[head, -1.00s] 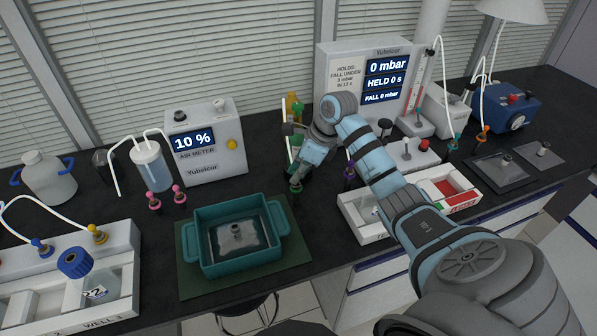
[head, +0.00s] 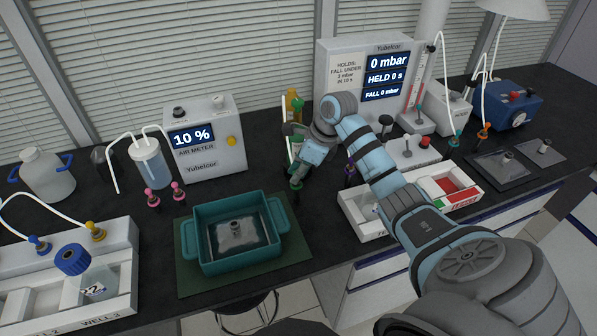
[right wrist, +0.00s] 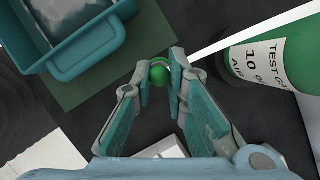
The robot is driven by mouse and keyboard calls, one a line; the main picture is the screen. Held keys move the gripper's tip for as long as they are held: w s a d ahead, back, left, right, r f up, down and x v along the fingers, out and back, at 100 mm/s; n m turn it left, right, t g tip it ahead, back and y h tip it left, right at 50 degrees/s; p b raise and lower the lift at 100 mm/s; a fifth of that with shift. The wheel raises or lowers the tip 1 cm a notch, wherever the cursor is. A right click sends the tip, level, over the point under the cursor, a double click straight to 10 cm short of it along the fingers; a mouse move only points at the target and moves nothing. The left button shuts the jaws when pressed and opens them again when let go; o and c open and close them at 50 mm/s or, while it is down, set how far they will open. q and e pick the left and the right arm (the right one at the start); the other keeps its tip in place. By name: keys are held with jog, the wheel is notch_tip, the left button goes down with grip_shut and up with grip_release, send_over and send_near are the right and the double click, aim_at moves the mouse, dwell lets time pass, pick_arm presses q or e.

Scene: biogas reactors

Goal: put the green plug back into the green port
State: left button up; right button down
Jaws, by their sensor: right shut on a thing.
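My right gripper (head: 301,168) is low over the black bench, right of the teal tub. It is shut on the green plug (head: 296,183), whose dark stem and green part show just below the fingers. In the right wrist view, the fingertips (right wrist: 160,72) close around the plug's round green top (right wrist: 158,76). The green port cannot be made out; my gripper and forearm hide part of the bench there. My left gripper is not in view.
The teal tub (head: 198,255) stands on a green mat left of the gripper. Purple (head: 350,170) and pink (head: 153,198) plugs stand nearby. A white tray (head: 368,232) is to the right.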

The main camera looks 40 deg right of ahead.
jog(key=c, duration=1.5)
grip_release()
jog(key=shift+r, duration=0.1)
jog(key=v, duration=1.1)
jog(key=shift+s+d+r, duration=0.15)
jog(key=shift+r, duration=0.2)
jog(key=shift+s+d, duration=0.1)
